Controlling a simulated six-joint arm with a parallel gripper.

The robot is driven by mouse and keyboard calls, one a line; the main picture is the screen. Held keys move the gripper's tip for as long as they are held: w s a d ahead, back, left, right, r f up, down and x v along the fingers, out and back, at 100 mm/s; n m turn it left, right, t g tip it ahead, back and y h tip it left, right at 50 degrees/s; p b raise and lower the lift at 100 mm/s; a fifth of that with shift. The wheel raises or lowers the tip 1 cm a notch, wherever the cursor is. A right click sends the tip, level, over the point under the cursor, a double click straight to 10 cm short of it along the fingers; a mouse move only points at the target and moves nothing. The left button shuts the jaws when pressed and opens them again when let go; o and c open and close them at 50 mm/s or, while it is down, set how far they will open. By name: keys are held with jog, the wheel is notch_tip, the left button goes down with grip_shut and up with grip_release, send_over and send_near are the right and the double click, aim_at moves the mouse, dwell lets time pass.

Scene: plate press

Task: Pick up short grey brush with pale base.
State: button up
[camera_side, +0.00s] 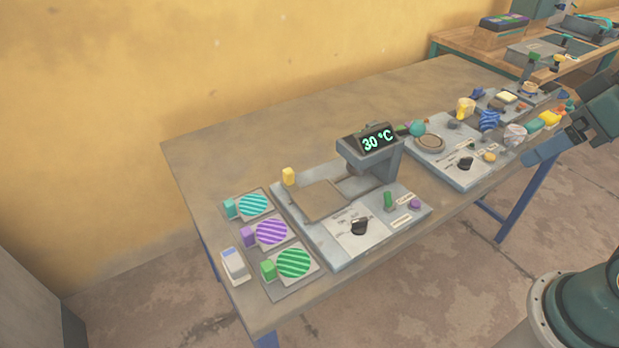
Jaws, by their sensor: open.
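A small block with a pale base and a grey-blue top (234,266) lies at the front left of the table, beside the tray of striped discs. It looks like the short grey brush, but it is too small to make out bristles. My gripper (548,143) is at the right edge of the view, partly out of frame. It is open, far from the brush, near the cluttered right end of the table. I cannot see anything held in it.
A plate press (349,228) with a "30 °C" display (377,140) stands mid-table. Striped discs (271,231) with coloured blocks lie left of it. A second panel (444,152) and many small items crowd the right. The table's back left (230,150) is clear.

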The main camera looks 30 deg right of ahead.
jog(key=w+a+r+n+y, duration=0.1)
jog(key=w+a+n, duration=0.15)
jog(key=w, duration=0.25)
jog(key=w+a+r+n, duration=0.1)
jog(key=w+a+n, duration=0.15)
jog(key=w, duration=0.25)
jog(key=n+g+y, duration=0.4)
jog(key=n+g, duration=0.2)
jog(key=n, duration=0.7)
send_over(234, 258)
jog(key=d, duration=0.5)
notch_tip(234, 258, down, 19)
jog(key=shift+f+h, duration=0.2)
jog(key=shift+h, duration=0.1)
jog(key=shift+x, duration=4.1)
